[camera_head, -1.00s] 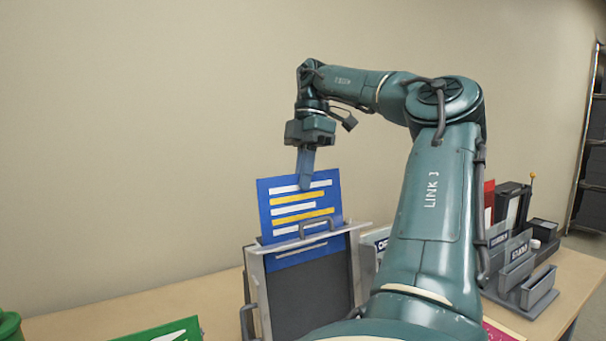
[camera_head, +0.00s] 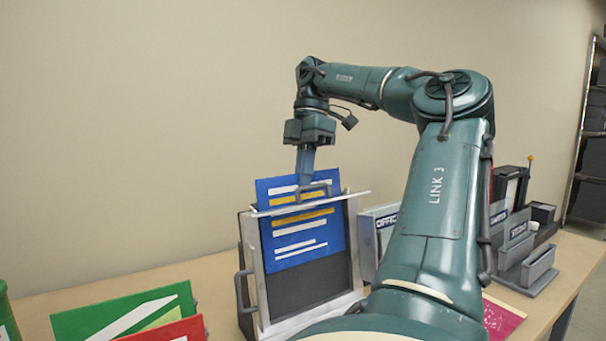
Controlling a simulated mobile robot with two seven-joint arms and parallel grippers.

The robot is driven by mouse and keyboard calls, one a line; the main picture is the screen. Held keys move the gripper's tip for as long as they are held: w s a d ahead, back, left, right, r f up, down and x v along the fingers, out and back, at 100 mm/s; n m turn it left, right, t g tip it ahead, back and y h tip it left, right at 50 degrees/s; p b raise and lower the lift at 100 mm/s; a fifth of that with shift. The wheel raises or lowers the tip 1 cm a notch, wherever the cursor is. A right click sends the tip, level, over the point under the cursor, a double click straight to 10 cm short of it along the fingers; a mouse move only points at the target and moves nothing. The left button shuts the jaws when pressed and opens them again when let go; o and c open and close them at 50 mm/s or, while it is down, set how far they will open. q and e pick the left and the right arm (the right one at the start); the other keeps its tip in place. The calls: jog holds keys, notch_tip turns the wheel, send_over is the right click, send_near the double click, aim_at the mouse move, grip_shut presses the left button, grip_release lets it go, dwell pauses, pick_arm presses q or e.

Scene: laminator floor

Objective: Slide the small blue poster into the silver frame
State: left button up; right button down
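The blue poster (camera_head: 300,240), with white and yellow stripes, stands upright and partly inside the silver frame (camera_head: 259,289). Its top part rises above the frame's top bar, and its lower part shows in front of the dark back panel (camera_head: 310,285). My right gripper (camera_head: 305,181) points down at the poster's top edge, its fingers shut at the poster. Whether both fingers pinch the sheet is hard to see, but it moves with the gripper. My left gripper is not in view.
Green (camera_head: 130,315) and red (camera_head: 175,331) sheets stand at the front left. Right of the frame are a labelled grey holder (camera_head: 377,226), several grey bins (camera_head: 539,266) and a magenta sheet (camera_head: 503,317). A dark shelf (camera_head: 590,165) stands at the far right.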

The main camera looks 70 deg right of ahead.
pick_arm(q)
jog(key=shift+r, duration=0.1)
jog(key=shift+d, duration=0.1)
pick_arm(e)
jog(key=c, duration=1.6)
grip_release()
jog(key=shift+o, duration=0.2)
